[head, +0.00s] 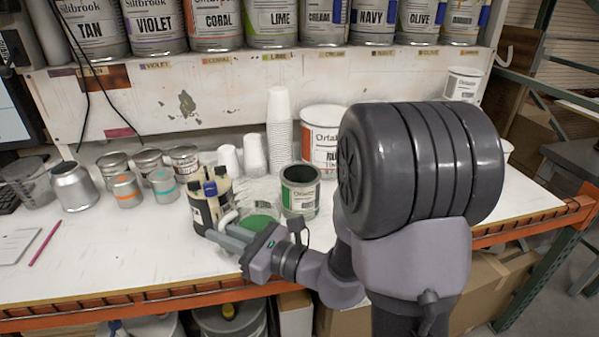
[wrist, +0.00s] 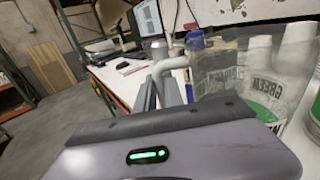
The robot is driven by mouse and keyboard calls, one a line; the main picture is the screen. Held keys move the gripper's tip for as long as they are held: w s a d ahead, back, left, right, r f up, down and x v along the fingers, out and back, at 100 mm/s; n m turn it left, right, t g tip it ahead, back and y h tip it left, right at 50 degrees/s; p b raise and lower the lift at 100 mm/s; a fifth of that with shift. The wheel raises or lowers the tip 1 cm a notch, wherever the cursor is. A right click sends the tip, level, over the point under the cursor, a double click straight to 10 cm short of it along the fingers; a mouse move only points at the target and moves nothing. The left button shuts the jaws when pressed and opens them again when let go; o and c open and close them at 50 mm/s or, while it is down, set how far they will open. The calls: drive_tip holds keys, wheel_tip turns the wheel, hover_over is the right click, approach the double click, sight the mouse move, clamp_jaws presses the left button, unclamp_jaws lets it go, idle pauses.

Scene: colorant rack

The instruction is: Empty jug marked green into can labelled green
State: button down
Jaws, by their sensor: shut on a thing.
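The jug (head: 262,211) is clear, with green paint inside and a pale handle (head: 228,218) on its left side. My gripper (head: 221,236) is shut on that handle, which also shows between the fingers in the wrist view (wrist: 171,65). The jug looks about upright; whether its base touches the bench I cannot tell. The open can (head: 300,195) with a green and white label stands just right of and behind the jug. Its interior looks dark. In the wrist view, lettering reading GREEN (wrist: 262,84) shows at the right. My forearm hides part of the bench right of the can.
Stacked white cups (head: 280,130) and a large white tub (head: 320,135) stand behind the can. Several small tins (head: 126,188) stand left.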

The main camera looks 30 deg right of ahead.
sight(231, 213)
drive_tip(key=shift+w+d+r+m+p, duration=0.15)
drive_tip(key=shift+d+r+m+p, duration=0.25)
drive_tip(key=shift+r+p, duration=0.35)
drive_tip(key=shift+w+d+r+m+p, duration=0.1)
drive_tip(key=shift+d+r+m+p, duration=0.05)
drive_tip(key=shift+r+m+p, duration=0.5)
drive_tip(key=shift+w+d+r+m+t+p, duration=0.2)
drive_tip(key=shift+d+r+m+p, duration=0.25)
drive_tip(key=shift+p, duration=0.2)
drive_tip(key=shift+w+d+r+m+t+p, duration=0.2)
drive_tip(key=shift+d+r+m+p, duration=0.15)
drive_tip(key=shift+r+p, duration=0.2)
drive_tip(key=w+d+r+m+t+p, duration=0.1)
drive_tip(key=w+d+r+m+p, duration=0.1)
drive_tip(key=d+r+m+p, duration=0.3)
wheel_tip(231, 213, up, 2)
drive_tip(key=m+p, duration=0.1)
drive_tip(key=p, duration=0.3)
drive_tip(key=shift+w+r, duration=0.2)
drive_tip(key=shift+w+d+r+m+p, duration=0.25)
drive_tip(key=shift+d+r+m+p, duration=0.35)
drive_tip(key=shift+r+m+p, duration=0.3)
drive_tip(key=shift+w+d+r+m+t+h+p, duration=0.15)
drive_tip(key=shift+w+d+r+m+t+p, duration=0.15)
drive_tip(key=shift+d+r+m+p, duration=0.5)
drive_tip(key=shift+w+d+r+m+t+h+p, duration=0.2)
drive_tip(key=shift+d+r+m+p, duration=0.25)
drive_tip(key=shift+m+p, duration=0.5)
idle(1.5)
